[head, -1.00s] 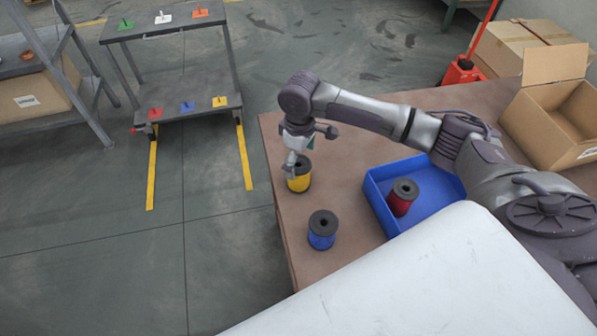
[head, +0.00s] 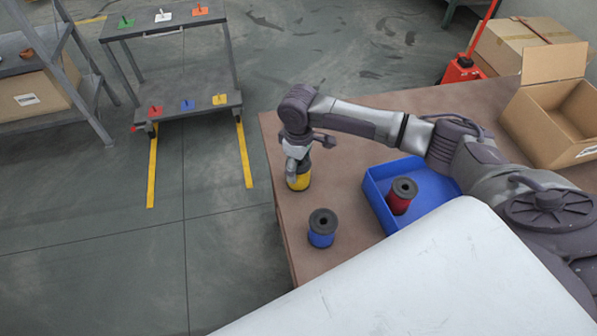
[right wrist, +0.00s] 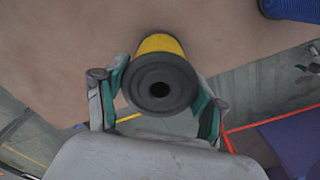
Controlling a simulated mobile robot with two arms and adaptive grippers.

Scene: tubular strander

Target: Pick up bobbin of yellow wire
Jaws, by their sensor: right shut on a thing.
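The bobbin of yellow wire (head: 299,182) stands upright near the left edge of the brown table, its top partly hidden by my right gripper (head: 297,160). In the right wrist view the bobbin (right wrist: 160,80) shows its black flange with a centre hole and a band of yellow above it. My right gripper (right wrist: 161,98) has one finger on each side of the flange and is shut on it. The bobbin appears to rest on the table. My left gripper is not in view.
A bobbin of blue wire (head: 322,229) stands on the table near the front left. A blue bin (head: 378,206) holds a bobbin of red wire (head: 402,196). An open cardboard box (head: 552,122) is at the right. A grey cart (head: 190,112) with coloured pegs stands beyond the table.

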